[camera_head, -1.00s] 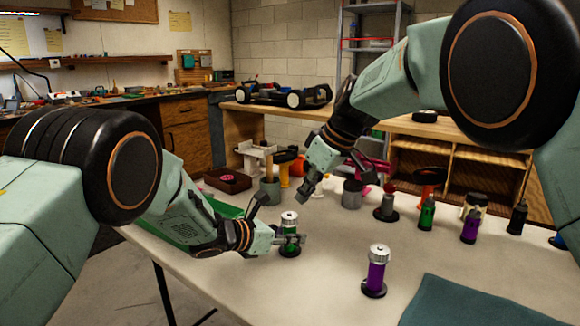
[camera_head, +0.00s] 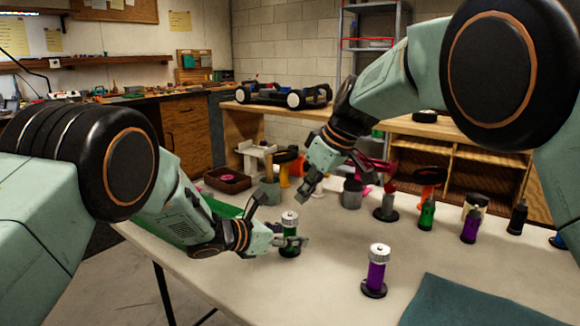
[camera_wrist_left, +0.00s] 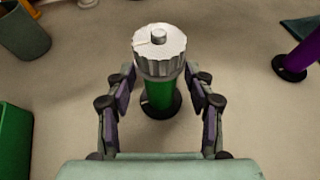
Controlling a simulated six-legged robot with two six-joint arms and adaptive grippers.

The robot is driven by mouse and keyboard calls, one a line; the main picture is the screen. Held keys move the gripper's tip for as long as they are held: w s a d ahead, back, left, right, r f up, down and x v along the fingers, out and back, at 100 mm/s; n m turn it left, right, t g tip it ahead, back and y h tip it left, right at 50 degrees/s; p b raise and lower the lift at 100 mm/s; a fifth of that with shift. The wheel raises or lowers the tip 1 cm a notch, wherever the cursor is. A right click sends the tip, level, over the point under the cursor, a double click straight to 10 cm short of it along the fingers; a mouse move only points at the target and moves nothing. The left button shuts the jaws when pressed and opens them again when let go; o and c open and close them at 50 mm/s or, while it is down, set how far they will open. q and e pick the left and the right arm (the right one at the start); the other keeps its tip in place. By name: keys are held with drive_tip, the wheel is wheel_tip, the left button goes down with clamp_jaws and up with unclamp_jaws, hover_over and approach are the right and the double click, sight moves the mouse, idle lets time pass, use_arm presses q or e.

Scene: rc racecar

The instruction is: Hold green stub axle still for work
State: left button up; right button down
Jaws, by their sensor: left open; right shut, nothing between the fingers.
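The green stub axle (camera_head: 289,243) stands upright on the table on a black round base, with a silver ribbed cap on top. My left gripper (camera_head: 289,238) is open, with its fingers on either side of the axle. In the left wrist view, the green stub axle (camera_wrist_left: 158,92) stands between the two spread fingers of my left gripper (camera_wrist_left: 160,95), with a gap showing at each side. My right gripper (camera_head: 303,199) is shut and empty, above the table behind the axle.
A purple stub axle (camera_head: 376,272) stands on its own base to the right. A teal cloth (camera_head: 480,305) lies at the front right. Grey cups, bottles and other parts stand along the back. A green tray (camera_head: 180,222) lies left, under my left arm.

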use_arm(q)
drive_tip(key=v, duration=1)
drive_tip(key=shift+s+a+r, duration=0.15)
drive_tip(key=shift+a+r, duration=0.05)
drive_tip(key=shift+a, duration=0.05)
drive_tip(key=shift+s+a+r, duration=0.1)
drive_tip(key=shift+s+a, duration=0.15)
drive_tip(key=shift+s, duration=0.05)
